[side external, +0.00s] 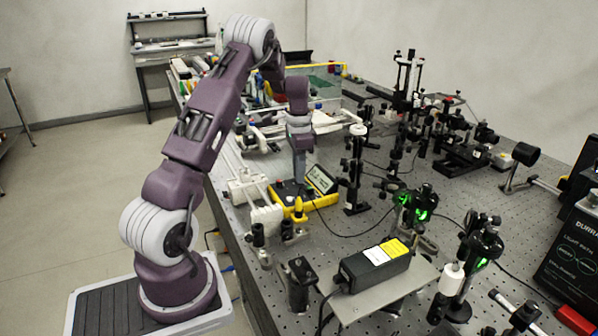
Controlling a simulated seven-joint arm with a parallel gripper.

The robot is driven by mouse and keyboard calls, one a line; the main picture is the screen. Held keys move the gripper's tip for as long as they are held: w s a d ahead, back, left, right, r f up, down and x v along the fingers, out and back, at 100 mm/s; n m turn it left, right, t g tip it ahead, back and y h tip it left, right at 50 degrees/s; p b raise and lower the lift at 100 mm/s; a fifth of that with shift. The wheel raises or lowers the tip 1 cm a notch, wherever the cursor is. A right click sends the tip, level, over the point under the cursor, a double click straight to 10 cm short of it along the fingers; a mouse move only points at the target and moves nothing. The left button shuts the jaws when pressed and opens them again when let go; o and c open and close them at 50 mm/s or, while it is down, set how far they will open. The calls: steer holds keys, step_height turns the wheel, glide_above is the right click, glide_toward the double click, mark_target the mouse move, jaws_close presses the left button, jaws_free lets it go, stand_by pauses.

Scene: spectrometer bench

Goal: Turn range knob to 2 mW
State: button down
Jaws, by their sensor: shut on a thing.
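A yellow and black meter (282,199) lies on the optical bench near its left edge. Its tilted display (321,180) faces up at the meter's right end; the reading is too small to make out. My gripper (299,178) points straight down onto the top of the meter, just left of the display. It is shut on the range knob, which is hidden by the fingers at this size. The knob's pointer and range marks cannot be read.
Black optic posts (355,170) stand close to the right of the meter. White mounts (250,190) stand at its left. A black laser box (375,265) with a yellow label sits in front on a metal plate. A cable runs right from the meter.

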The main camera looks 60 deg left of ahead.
steer(key=shift+n, duration=0.4)
steer(key=n, duration=0.3)
steer(key=shift+n, duration=0.4)
steer(key=n, duration=0.4)
steer(key=shift+n, duration=0.3)
steer(key=n, duration=0.9)
stand_by(0.5)
steer(key=c, duration=1.3)
jaws_free()
steer(key=shift+c, duration=0.2)
